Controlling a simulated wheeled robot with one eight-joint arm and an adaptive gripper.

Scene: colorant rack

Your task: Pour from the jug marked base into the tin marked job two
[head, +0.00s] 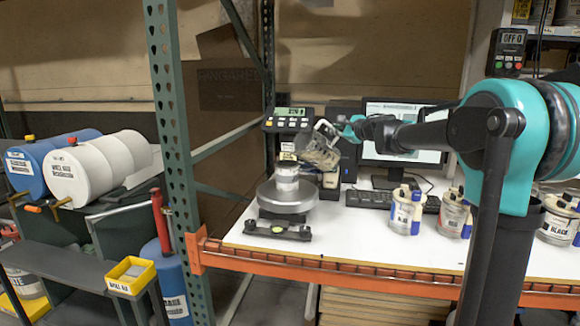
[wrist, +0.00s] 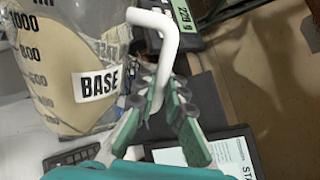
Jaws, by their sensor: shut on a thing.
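The clear jug (head: 318,152) is tilted to the left in the head view, its mouth low over a small light tin (head: 287,178). In the wrist view the jug (wrist: 70,40) shows a "BASE" label, volume marks and cream-coloured contents. My gripper (head: 352,127) is shut on the jug's white handle; the wrist view shows its teal fingers (wrist: 163,100) around the handle's lower part. The tin stands upright on a round scale plate (head: 286,196). Its marking is too small to read, and I cannot tell whether liquid is flowing into it.
A scale display (head: 288,120) stands behind the plate. A monitor (head: 402,130) and keyboard (head: 372,198) are behind. A green rack post (head: 180,150) rises at left.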

